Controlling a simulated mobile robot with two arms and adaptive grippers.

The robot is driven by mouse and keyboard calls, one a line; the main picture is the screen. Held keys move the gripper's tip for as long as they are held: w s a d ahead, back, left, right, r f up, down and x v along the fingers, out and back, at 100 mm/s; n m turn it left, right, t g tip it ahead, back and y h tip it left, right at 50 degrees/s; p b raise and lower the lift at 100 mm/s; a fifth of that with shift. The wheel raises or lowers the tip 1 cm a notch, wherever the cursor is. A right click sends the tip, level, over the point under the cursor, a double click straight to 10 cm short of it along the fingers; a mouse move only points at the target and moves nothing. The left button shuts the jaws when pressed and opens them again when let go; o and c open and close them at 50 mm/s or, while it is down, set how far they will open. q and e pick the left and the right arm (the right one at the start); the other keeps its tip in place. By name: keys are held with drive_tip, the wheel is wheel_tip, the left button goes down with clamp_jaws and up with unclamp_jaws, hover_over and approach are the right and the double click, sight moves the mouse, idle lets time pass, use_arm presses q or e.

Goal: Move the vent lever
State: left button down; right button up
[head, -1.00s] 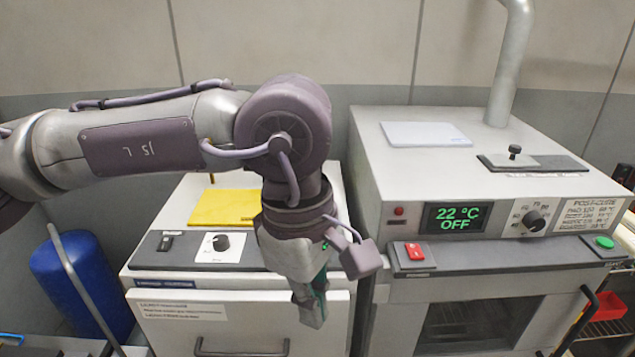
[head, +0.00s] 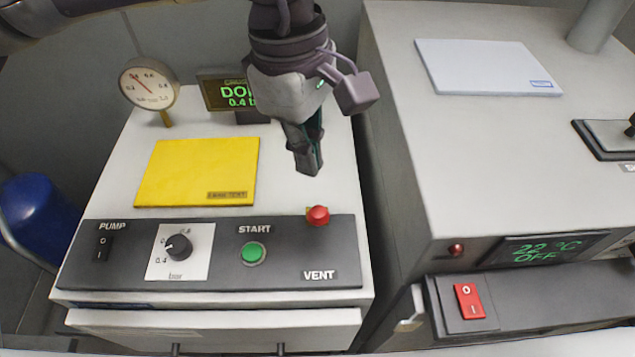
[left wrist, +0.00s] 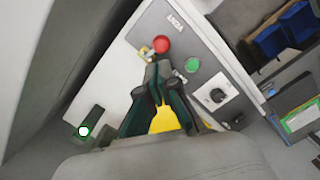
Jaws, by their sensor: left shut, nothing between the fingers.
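The vent lever has a red round knob (head: 318,215) on a brass-coloured base, at the right of the dark panel, above the word VENT. In the left wrist view the red knob (left wrist: 162,46) and its brass part lie just beyond my fingertips. My left gripper (head: 308,168) is shut and empty, pointing down. In the head view its tips appear above and behind the knob, with a visible gap. The left gripper (left wrist: 158,72) also shows in the left wrist view. My right gripper is not in view.
The panel (head: 205,280) also carries a green START button (head: 254,253), a bar dial (head: 178,247) and a PUMP switch (head: 104,247). A yellow sheet (head: 198,172), a gauge (head: 150,84) and a partly hidden display (head: 225,92) are behind. A taller oven (head: 470,140) stands right.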

sight(313, 209)
use_arm(q)
drive_tip(key=f+b, duration=0.1)
drive_tip(key=f, duration=0.2)
drive_tip(key=f+b, duration=0.1)
drive_tip(key=f, duration=0.1)
drive_tip(key=shift+s+d+f+b, duration=0.2)
drive_tip(key=shift+s+f+b, duration=0.1)
drive_tip(key=shift+s, duration=0.05)
drive_tip(key=shift+d+f, duration=0.1)
drive_tip(key=shift+f, duration=0.55)
drive_tip(key=shift+f+b, duration=0.1)
drive_tip(key=shift+b, duration=0.2)
wheel_tip(313, 209, down, 4)
drive_tip(key=b, duration=0.4)
drive_tip(key=shift+s+f+b, duration=0.1)
drive_tip(key=shift+s+b, duration=0.05)
drive_tip(key=shift+b, duration=0.2)
drive_tip(key=shift+f, duration=0.15)
drive_tip(key=shift+w, duration=0.3)
drive_tip(key=shift+s, duration=0.1)
drive_tip(key=shift+s, duration=0.15)
